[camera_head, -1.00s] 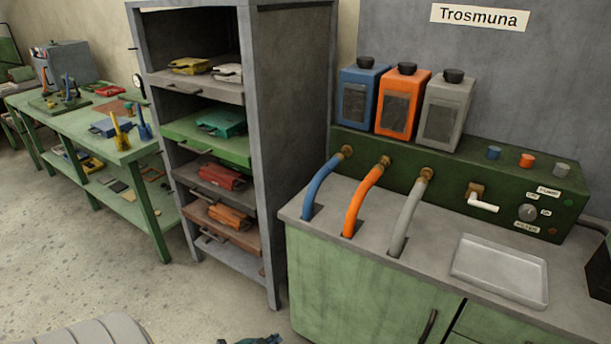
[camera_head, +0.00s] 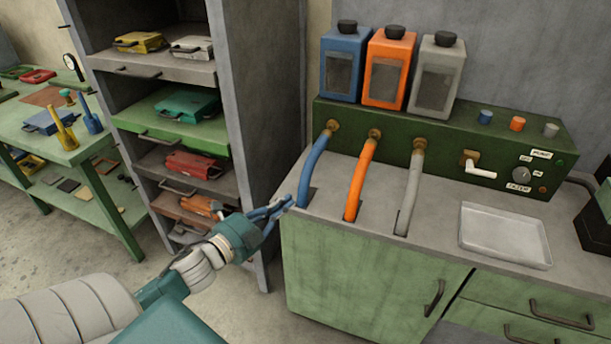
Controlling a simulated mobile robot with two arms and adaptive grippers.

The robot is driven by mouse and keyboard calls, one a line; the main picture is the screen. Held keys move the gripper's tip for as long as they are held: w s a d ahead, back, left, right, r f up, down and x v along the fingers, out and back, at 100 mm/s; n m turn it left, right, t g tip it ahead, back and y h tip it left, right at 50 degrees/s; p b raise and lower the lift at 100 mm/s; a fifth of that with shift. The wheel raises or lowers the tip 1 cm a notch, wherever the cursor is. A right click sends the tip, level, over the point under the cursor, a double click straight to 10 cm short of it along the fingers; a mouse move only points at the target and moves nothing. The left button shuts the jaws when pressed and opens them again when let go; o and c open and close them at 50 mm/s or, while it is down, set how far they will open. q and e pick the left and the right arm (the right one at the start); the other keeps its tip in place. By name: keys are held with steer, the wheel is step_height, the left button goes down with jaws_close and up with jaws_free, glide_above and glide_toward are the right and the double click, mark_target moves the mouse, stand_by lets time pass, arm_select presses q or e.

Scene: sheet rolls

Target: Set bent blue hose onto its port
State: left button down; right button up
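The blue hose (camera_head: 314,164) curves up from a slot in the grey counter to a brass port (camera_head: 333,125) on the green panel. Its upper end meets the fitting; I cannot tell how fully it is seated. My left gripper (camera_head: 289,202) reaches in from the left, with its fingertips at the counter's left edge, close beside the hose's lower end. Its fingertips look close together, but whether they are open or shut is unclear from this angle. I see no clear grip on the hose. My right gripper is out of view.
An orange hose (camera_head: 359,180) and a grey hose (camera_head: 410,188) stand right of the blue one. A white-handled valve (camera_head: 479,168) and a shallow tray (camera_head: 504,234) are further right. A grey shelf rack (camera_head: 263,110) stands left, near my arm. The counter's front is clear.

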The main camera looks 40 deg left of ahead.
arm_select(q)
steer(key=w+a+f+p, duration=0.1)
steer(key=w+a+p, duration=0.1)
steer(key=w, duration=1.1)
steer(key=shift+a+f, duration=0.2)
steer(key=shift+f, duration=0.05)
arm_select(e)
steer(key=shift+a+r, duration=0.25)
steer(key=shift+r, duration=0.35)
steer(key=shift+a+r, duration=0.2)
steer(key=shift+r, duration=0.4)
arm_select(q)
steer(key=shift+w, duration=0.1)
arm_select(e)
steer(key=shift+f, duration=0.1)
